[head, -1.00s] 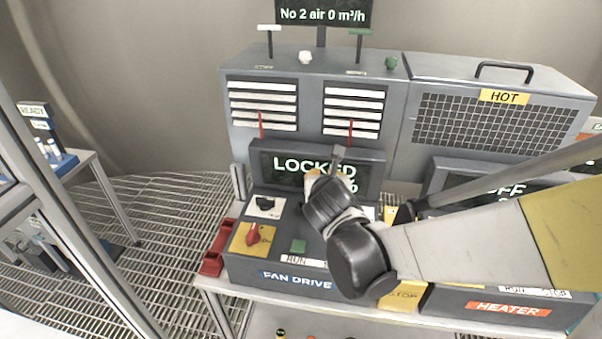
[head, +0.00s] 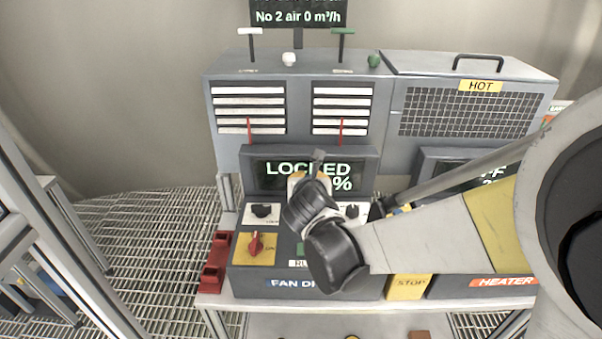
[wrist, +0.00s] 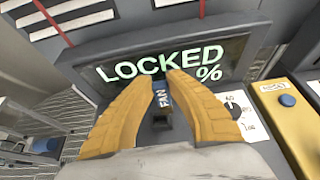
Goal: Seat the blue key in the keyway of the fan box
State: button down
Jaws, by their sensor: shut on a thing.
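The blue key (wrist: 161,97), marked FAN, is between the yellow fingertips of my gripper (wrist: 162,82) in the wrist view. My gripper is shut on it, over the upper middle of the fan box (head: 243,280). The fan box display (head: 258,170) reads LOCKED; it also shows in the wrist view (wrist: 125,72). A dark part (wrist: 163,118) shows just below the key, between the fingers. The keyway is not clearly seen, and I cannot tell whether the key touches it. In the head view my wrist hides the key and the middle of the panel.
A red knob (head: 255,244) on a yellow plate and a black knob (head: 262,210) are on the panel's left. A yellow STOP block (head: 408,288) stands between the fan box and the heater box (head: 470,292). A red holder (head: 213,262) is at the left table edge.

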jog(key=shift+a+f+b, duration=0.25)
jog(key=shift+a+f, duration=0.05)
jog(key=shift+f, duration=0.55)
jog(key=shift+a+f+b, duration=0.2)
jog(key=shift+a+f, duration=0.1)
jog(key=shift+f, duration=0.6)
jog(key=shift+a+f+b, duration=0.25)
jog(key=shift+a+f, duration=0.05)
jog(key=shift+f, duration=0.55)
jog(key=shift+f, duration=0.1)
jog(key=c, duration=1.4)
grip_release()
